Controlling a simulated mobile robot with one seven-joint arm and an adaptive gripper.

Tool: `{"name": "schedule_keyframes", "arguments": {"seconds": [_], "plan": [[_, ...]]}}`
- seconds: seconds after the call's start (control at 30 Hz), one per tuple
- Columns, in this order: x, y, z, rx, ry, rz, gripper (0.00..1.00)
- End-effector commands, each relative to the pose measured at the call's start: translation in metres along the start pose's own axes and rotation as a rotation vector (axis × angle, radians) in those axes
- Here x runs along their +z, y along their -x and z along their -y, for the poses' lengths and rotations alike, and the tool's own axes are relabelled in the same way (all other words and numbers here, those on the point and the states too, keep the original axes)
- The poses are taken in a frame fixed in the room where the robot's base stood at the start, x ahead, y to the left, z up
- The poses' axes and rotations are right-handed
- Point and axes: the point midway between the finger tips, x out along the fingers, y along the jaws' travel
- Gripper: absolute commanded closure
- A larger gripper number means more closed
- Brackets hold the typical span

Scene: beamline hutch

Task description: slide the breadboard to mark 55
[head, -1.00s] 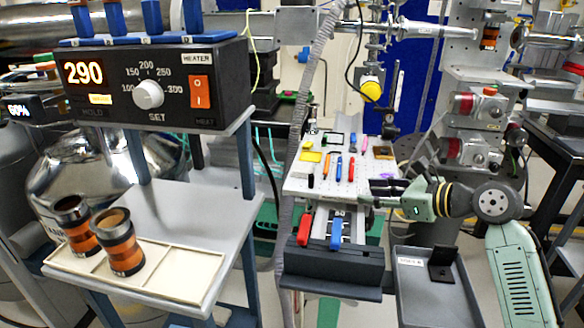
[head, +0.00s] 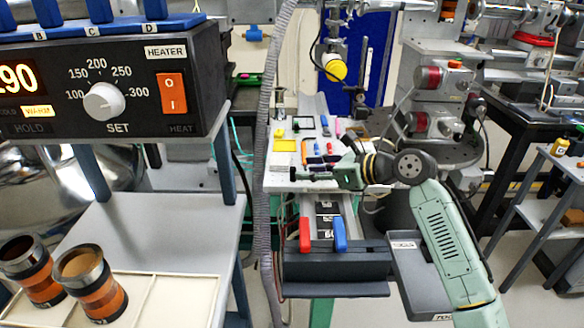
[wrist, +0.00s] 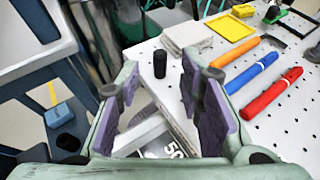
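The breadboard (head: 274,172) is a white perforated plate on a rail (head: 309,207) in the middle of the head view; its surface also shows in the wrist view (wrist: 235,125). Black labels on the rail in front of it include 50 (head: 326,205) and 60 (head: 328,234); the label between is hard to read. My gripper (head: 297,172) is at the board's near edge. In the wrist view my gripper (wrist: 158,85) is open, with its pads apart. A short black post (wrist: 160,63) on the board shows in the gap, not visibly touched.
A red handle (head: 305,235) and a blue handle (head: 340,234) stand at the rail's near end. A grey tray (head: 415,265) is at right.

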Motion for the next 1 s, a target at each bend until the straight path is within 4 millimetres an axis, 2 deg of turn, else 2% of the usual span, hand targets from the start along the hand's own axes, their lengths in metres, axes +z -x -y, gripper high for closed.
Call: {"name": "schedule_keyframes", "arguments": {"seconds": [0.2,0.4,0.7,1.0], "plan": [[0.001,-0.038,0.000,0.002,0.000,-0.001,0.66],[0.001,-0.055,0.000,-0.001,0.001,0.000,0.66],[0.000,-0.058,0.000,0.000,0.001,0.000,0.66],[0.000,-0.058,0.000,0.000,0.000,0.000,0.85]]}}
